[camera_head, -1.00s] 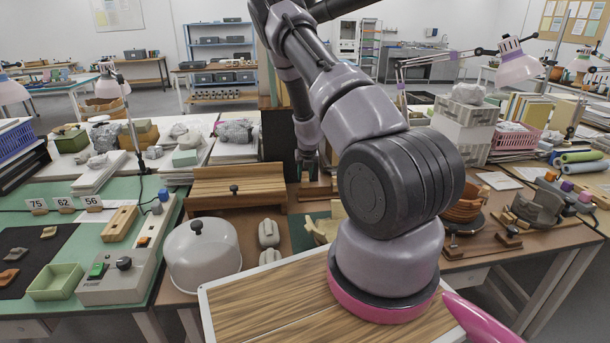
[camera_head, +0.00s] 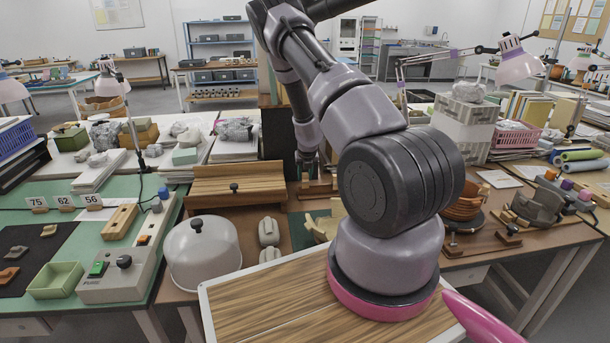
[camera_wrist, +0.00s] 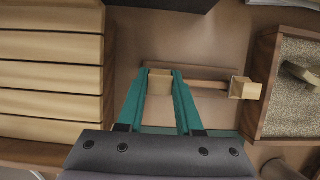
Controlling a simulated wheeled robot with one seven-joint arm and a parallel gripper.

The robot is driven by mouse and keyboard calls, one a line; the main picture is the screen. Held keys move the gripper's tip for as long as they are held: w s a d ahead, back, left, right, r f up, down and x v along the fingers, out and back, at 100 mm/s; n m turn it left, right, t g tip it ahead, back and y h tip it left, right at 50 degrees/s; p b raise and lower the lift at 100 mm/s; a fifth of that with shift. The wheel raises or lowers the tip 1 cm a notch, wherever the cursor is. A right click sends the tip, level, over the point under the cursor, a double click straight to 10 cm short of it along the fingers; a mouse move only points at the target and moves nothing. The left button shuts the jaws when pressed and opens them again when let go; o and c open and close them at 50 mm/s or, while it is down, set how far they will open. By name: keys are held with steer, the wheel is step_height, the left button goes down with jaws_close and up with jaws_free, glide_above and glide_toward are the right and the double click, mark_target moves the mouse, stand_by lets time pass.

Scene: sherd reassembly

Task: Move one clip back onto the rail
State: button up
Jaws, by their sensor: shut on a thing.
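In the wrist view a pale wooden clip (camera_wrist: 160,86) sits between the two teal fingers of my gripper (camera_wrist: 162,76), which is shut on it. A thin wooden rail (camera_wrist: 210,84) runs left to right by the fingertips. The held clip overlaps the rail's left part; I cannot tell whether it touches it. A second pale clip (camera_wrist: 244,88) is at the rail's right end. In the head view my gripper (camera_head: 308,163) is small and partly hidden by my arm, and the held clip cannot be made out.
In the wrist view a slatted wooden piece (camera_wrist: 50,75) stands close on the left. A wood-rimmed box (camera_wrist: 264,80) of grey grit lies right of the rail.

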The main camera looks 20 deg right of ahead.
steer(key=shift+f, duration=0.85)
stand_by(1.7)
steer(key=o, duration=0.9)
steer(key=shift+r, duration=0.1)
steer(key=v, duration=1)
steer(key=shift+s+a+r, duration=0.1)
steer(key=shift+s+r, duration=0.1)
steer(key=shift+r, duration=0.05)
